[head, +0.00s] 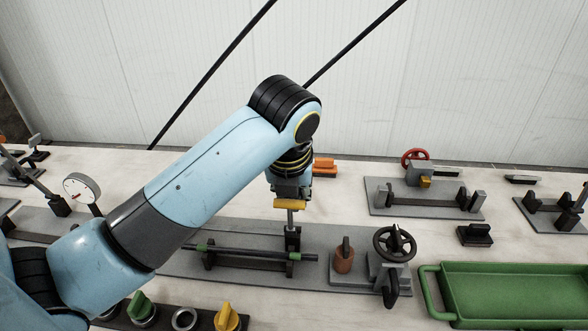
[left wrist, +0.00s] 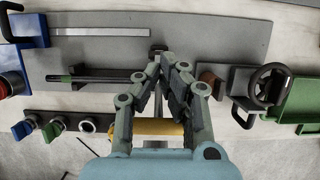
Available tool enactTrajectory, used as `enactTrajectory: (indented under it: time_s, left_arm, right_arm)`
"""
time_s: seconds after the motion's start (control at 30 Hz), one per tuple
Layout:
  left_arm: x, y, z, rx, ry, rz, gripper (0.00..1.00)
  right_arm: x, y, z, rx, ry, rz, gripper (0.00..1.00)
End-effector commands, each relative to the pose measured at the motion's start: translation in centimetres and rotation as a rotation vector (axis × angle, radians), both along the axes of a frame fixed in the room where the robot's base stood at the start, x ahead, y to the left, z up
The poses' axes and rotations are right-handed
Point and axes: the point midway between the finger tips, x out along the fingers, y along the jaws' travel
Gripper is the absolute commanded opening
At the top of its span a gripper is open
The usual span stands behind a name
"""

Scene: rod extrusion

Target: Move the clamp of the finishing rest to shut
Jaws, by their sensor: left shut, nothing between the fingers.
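The clamp's yellow handle (head: 290,204) stands on a grey stem above a dark block (head: 293,238) on the long grey plate (head: 218,232). I take this fixture to be the finishing rest. In the left wrist view the yellow handle (left wrist: 160,128) shows low in the picture, partly behind my finger links. A dark rod (head: 245,254) with green marks lies across black supports beside the block. My left gripper (head: 290,188) points down close behind the handle. In the left wrist view its fingertips (left wrist: 168,62) are together and empty; contact with the handle cannot be told. My right gripper is out of view.
A black handwheel (head: 394,243) and a brown cylinder (head: 344,259) stand to the right. A green tray (head: 510,266) lies farther right. Green and yellow knobs (head: 227,316) line the front edge. A dial gauge (head: 82,188) stands at left. Pale bench shows behind the plate.

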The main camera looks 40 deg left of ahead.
Motion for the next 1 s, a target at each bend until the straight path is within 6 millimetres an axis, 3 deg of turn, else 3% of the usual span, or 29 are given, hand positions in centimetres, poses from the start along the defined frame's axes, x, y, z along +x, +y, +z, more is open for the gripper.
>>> enactTrajectory:
  time_s: [1.0]
  left_arm:
    - [-2.8, -2.4, -1.6, -0.001, 0.001, 0.000, 0.00]
  right_arm:
    - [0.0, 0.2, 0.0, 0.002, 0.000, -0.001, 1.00]
